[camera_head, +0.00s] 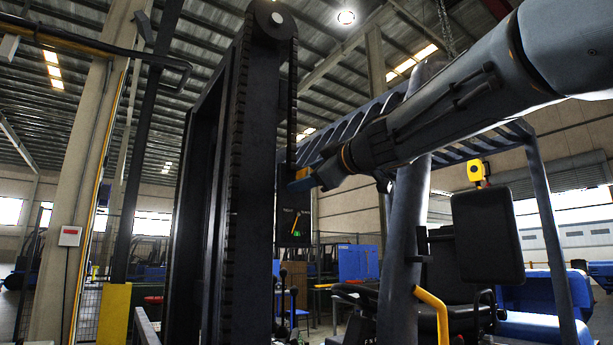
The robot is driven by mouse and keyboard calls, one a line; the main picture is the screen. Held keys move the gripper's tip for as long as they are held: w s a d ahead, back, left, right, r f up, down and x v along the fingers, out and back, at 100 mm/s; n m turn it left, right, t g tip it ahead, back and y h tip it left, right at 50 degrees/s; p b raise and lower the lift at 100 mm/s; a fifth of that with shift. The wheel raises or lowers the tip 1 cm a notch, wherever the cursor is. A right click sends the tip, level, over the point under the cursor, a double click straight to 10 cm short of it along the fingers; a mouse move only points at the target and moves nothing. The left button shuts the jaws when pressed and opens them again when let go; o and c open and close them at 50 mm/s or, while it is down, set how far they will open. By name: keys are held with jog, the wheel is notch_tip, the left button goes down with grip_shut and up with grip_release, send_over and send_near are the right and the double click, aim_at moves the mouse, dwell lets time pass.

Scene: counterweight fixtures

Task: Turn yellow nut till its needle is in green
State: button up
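The yellow nut (302,174) shows as a small yellow patch beside the dark upright mast, mostly hidden by my gripper. My gripper (304,179) reaches in from the upper right, with its blue fingertips right at the nut. I cannot tell whether the fingers are closed on it. Below hangs a dark gauge panel (287,224) with a thin orange-yellow needle (296,223), tilted slightly right of upright. A small green mark (295,233) shows near the needle's lower end. At this size I cannot tell exactly how the needle lies against the green.
The tall dark mast (252,150) with a toothed edge stands just left of the gripper. A slatted overhead guard (350,135) and its dark post (404,240) lie below and behind my arm.

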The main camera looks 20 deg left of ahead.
jog(key=shift+w+a, duration=0.15)
jog(key=c, duration=1)
jog(key=shift+c, duration=0.2)
jog(key=n+p, duration=0.2)
jog(key=n, duration=0.3)
jog(key=shift+n, duration=0.4)
jog(key=n, duration=0.6)
jog(key=shift+p, duration=0.3)
jog(key=shift+n, duration=0.3)
